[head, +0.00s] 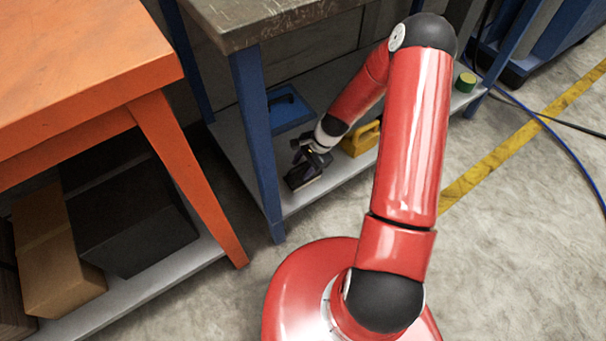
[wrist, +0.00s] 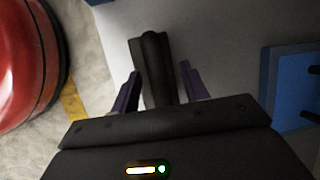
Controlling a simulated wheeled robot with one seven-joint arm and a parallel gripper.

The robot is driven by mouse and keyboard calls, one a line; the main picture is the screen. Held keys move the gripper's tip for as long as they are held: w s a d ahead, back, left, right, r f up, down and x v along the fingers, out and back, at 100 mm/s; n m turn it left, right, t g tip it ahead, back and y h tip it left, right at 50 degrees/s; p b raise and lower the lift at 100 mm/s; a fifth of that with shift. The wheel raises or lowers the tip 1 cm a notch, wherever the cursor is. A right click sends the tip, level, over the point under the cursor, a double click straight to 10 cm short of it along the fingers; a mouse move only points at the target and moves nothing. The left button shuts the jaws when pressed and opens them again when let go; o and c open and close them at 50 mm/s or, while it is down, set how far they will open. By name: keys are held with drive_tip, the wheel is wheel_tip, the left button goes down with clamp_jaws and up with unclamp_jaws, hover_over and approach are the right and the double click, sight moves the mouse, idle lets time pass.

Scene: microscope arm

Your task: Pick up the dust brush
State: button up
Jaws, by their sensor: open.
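The dust brush (wrist: 152,62) shows in the wrist view as a long dark object on the pale grey shelf. Its far end reaches past my fingertips. My gripper (wrist: 159,80) is open, with one dark finger on each side of the brush. A gap shows between the brush and the right finger; the left finger is closer to it. The near part of the brush is hidden behind my gripper body. In the head view my gripper (head: 309,160) is low over the shelf behind the blue table leg, and its dark parts are hard to tell from the brush.
The lower shelf (head: 235,148) also holds a blue tray-like item (head: 288,110), a yellow item (head: 359,140) and a green roll (head: 466,82). A blue leg (head: 257,135) stands left of my gripper, and the worktop (head: 265,18) is above. An orange table (head: 75,65) stands left.

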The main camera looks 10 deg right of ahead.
clamp_jaws()
idle(0.3)
wheel_tip(320, 180, up, 10)
drive_tip(key=shift+r+p, duration=0.1)
drive_tip(key=shift+p, duration=0.25)
drive_tip(key=c, duration=0.7)
unclamp_jaws()
drive_tip(key=shift+c, duration=1.4)
drive_tip(key=shift+s, duration=0.1)
